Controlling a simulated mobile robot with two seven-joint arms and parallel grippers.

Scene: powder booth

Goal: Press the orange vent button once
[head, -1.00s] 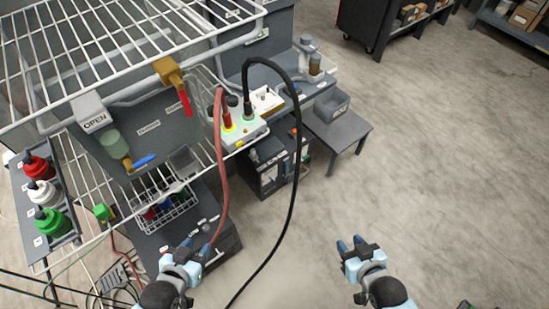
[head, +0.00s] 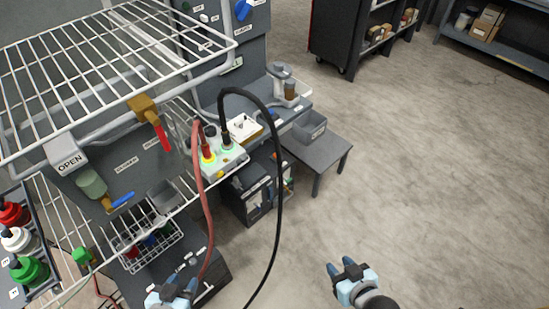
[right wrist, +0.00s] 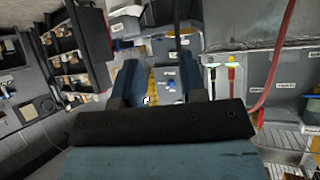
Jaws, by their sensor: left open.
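I cannot make out a clearly marked orange vent button. A small yellow-orange spot (head: 237,183) shows on the front of the white box (head: 231,166), below the red and black cable plugs; I cannot tell whether it is a button. My left gripper (head: 174,287) is open at the bottom edge of the head view, below the rack, and is partly cut off. My right gripper (head: 340,268) is open and empty over bare floor, right of the hanging black cable. Its two fingers stand apart in the right wrist view (right wrist: 158,85).
A white wire rack (head: 110,60) fills the left, with an OPEN label (head: 68,162) and a red-handled valve (head: 158,130). A red cable (head: 203,215) and a black cable (head: 279,190) hang in front. A low grey table (head: 322,153) stands beyond. The floor at right is clear.

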